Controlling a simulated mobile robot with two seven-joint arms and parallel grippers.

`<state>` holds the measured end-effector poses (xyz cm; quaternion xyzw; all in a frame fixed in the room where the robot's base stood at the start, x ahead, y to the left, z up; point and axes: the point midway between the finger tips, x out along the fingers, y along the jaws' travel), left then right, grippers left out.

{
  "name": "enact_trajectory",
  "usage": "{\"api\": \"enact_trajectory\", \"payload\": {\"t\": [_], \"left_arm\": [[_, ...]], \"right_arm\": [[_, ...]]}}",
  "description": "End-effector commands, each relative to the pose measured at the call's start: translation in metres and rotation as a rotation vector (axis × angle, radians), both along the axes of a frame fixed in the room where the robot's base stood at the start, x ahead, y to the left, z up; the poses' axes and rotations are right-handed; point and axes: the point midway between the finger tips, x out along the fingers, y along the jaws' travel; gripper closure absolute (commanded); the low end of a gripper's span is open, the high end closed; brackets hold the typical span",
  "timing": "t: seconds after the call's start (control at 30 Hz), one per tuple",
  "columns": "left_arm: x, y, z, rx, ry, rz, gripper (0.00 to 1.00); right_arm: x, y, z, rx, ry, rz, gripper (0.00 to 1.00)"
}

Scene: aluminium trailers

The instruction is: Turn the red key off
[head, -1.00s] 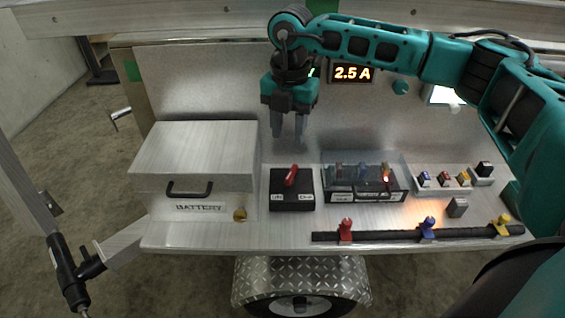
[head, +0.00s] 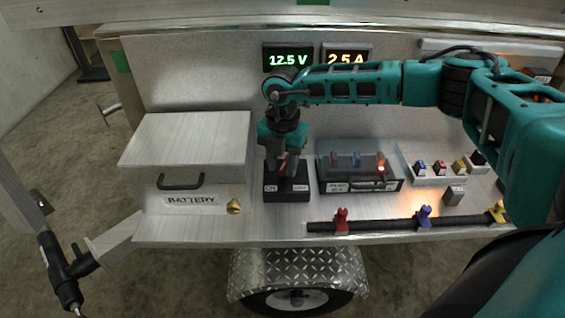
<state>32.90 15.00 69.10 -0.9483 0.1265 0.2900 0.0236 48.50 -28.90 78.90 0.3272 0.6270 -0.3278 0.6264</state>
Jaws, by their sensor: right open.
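The red key (head: 283,166) stands on top of a black switch box (head: 287,195) with a white label at each side of its front. My right gripper (head: 285,170) points down over the box, its fingers open around or just beside the key. The fingers hide most of the key, so I cannot tell its exact turn or whether they touch it. My left gripper is not in the head view.
A grey battery box (head: 190,150) stands left of the switch. A clear-lidded fuse box (head: 358,170) with a lit orange lamp sits close on the right. A black bar (head: 380,224) with coloured clamps runs along the front edge. Displays (head: 288,58) read 12.5 V and 2.5 A.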

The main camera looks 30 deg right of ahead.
Motion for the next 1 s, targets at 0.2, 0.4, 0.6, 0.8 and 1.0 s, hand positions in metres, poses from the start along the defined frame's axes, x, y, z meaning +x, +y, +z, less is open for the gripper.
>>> {"api": "enact_trajectory", "payload": {"t": [0.2,0.4,0.6,0.8,1.0], "left_arm": [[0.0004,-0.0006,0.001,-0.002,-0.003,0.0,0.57],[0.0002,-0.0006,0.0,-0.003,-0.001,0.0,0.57],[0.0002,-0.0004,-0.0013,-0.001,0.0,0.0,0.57],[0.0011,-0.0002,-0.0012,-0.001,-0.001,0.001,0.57],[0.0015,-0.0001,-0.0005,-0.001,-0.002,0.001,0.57]], "right_arm": [[0.0002,0.0001,-0.001,0.001,-0.001,0.0,0.6],[0.0002,0.0001,-0.0007,0.001,-0.001,0.0,0.74],[0.0002,0.0,-0.0005,0.001,-0.001,0.0,0.93],[0.0002,-0.0001,-0.0005,0.0,0.0,0.0,1.0],[-0.0001,-0.0003,-0.0004,0.0,0.0,0.006,1.0]]}}
